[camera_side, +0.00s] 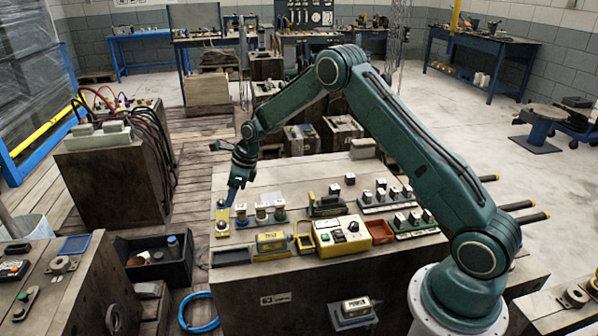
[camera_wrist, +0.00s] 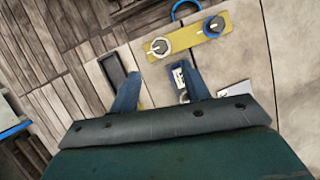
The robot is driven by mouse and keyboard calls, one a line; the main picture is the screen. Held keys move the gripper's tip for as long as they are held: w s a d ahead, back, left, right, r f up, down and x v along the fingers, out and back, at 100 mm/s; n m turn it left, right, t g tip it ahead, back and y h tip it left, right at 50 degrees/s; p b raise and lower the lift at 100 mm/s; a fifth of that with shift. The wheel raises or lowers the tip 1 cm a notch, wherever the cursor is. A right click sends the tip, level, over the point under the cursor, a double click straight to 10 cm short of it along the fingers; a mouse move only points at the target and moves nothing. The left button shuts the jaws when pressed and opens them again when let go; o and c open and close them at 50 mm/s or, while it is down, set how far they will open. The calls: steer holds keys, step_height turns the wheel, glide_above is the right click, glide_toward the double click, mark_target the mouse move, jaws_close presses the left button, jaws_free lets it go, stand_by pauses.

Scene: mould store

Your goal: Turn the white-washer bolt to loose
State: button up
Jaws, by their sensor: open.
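The white-washer bolt (camera_wrist: 160,47) is a grey round head on a pale ring at the near left end of a yellow plate (camera_wrist: 187,37) in the wrist view. A second bolt (camera_wrist: 213,26) with a blue ring sits at the plate's other end. The bolt markings are too small to read. My gripper (camera_wrist: 158,70) is open and empty, its two blue fingers apart and short of the white-washer bolt in the picture. In the side view my gripper (camera_side: 229,202) hangs above the yellow plate (camera_side: 222,234) at the bench's left edge; I cannot tell the two bolts' washers apart there.
A dark tray (camera_wrist: 112,72) lies left of the fingers in the wrist view. In the side view, several small knobbed parts (camera_side: 262,212) stand right of the plate. A yellow control box (camera_side: 342,237) and a red tray (camera_side: 380,231) are farther right.

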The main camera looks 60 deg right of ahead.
mark_target(221, 223)
steer(key=x, duration=1)
steer(key=shift+w+a+f, duration=0.1)
steer(key=shift+a+f, duration=0.05)
steer(key=shift+f, duration=0.1)
